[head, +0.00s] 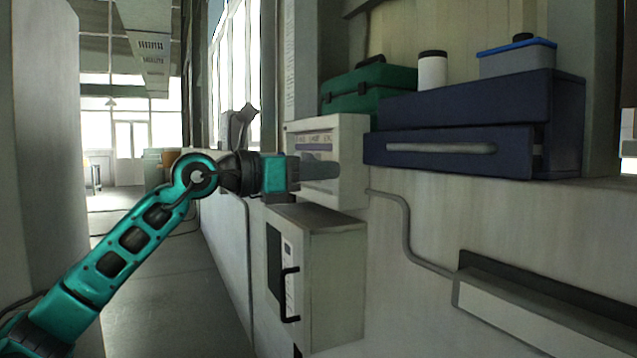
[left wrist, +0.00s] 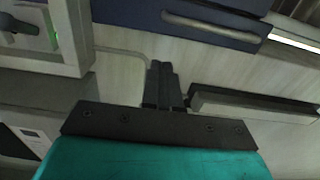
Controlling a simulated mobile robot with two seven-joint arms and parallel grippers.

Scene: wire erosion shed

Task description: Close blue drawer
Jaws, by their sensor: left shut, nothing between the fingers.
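The blue drawer (head: 450,150) is in a dark blue cabinet (head: 480,103) on a ledge at the right of the head view. Its front stands out from the cabinet, so it is partly open. A grey bar handle (head: 440,148) runs along the front. The drawer front also shows at the top of the left wrist view (left wrist: 180,12), with its handle (left wrist: 210,30). My left gripper (head: 335,170) is shut and empty, left of the drawer and apart from it in the picture. Its closed fingers (left wrist: 163,85) point toward the wall below the drawer. My right gripper is not in view.
A grey control box (head: 350,135) is on the wall behind my left gripper. Below it is a cabinet with a black handle (head: 290,293). A green case (head: 370,90), white canister (head: 432,70) and blue-lidded box (head: 515,62) stand above the drawer. A conduit (head: 408,225) runs below.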

